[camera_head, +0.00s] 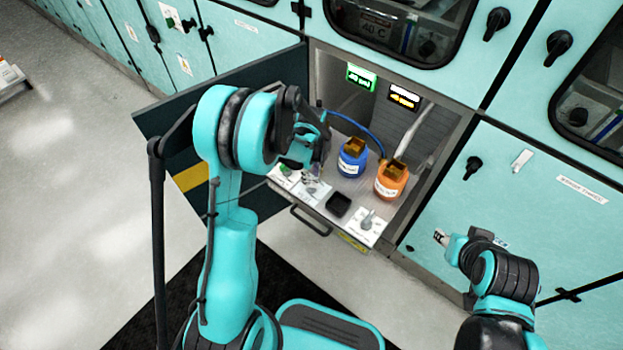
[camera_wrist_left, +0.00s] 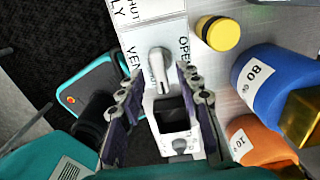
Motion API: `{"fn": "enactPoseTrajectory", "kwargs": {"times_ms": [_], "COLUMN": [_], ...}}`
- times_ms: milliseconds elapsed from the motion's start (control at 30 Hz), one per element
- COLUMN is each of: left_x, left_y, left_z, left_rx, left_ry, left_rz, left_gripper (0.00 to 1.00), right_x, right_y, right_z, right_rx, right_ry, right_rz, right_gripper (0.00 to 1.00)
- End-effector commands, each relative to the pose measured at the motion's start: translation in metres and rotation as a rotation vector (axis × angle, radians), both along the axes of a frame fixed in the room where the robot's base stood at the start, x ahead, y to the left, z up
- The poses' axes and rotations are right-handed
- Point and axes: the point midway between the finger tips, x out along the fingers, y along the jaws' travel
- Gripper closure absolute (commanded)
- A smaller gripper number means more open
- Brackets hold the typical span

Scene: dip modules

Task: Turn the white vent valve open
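The white vent valve (camera_wrist_left: 158,72) shows in the left wrist view as a white lever on a white plate, with the partly hidden words "VEN" and "OPE" beside it. My left gripper (camera_wrist_left: 161,80) is open, with one finger on each side of the lever's lower end; I see no clear contact. In the head view my left gripper (camera_head: 318,158) is above the left part of the pulled-out shelf, partly hiding the valve plate (camera_head: 314,190). My right gripper (camera_head: 447,241) is low in front of the cabinet at right, too small to read.
On the shelf stand a blue bottle (camera_head: 352,157) and an orange bottle (camera_head: 390,179), right of my left gripper. A black square recess (camera_head: 338,204) and a second white knob (camera_head: 368,218) are near the front edge. A dark open door (camera_head: 190,150) stands left.

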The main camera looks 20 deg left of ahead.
Motion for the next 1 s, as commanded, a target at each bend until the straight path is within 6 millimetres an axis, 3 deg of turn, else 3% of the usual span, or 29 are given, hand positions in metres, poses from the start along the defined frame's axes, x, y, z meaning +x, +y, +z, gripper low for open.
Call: {"fn": "enactPoseTrajectory", "kwargs": {"times_ms": [100,367,500,533,1000], "left_x": [0.0003,0.0001,0.0001,0.0001,0.0002], "left_y": [0.0,0.0,0.0,0.0,-0.0001], "left_z": [-0.009,-0.0096,-0.0095,-0.0094,-0.0098], "left_rx": [0.0,0.0,0.0,0.0,0.0], "left_ry": [0.0,0.0,0.0,0.0,0.0], "left_rz": [0.0,0.001,0.001,0.001,0.059], "left_gripper": [0.66,0.66,0.97,1.0,1.0], "right_x": [0.0,0.0001,0.0001,0.0001,0.0], "right_y": [0.0,0.0,0.0,0.0,0.0], "right_z": [-0.0038,-0.0032,-0.0032,-0.0032,-0.005], "right_rx": [0.0,0.0,0.0,0.0,0.0], "right_ry": [0.0,0.0,0.0,0.0,0.0], "right_rz": [0.0,0.0,0.0,0.0,0.0], "right_gripper": [0.6,0.6,0.6,0.6,0.6]}}
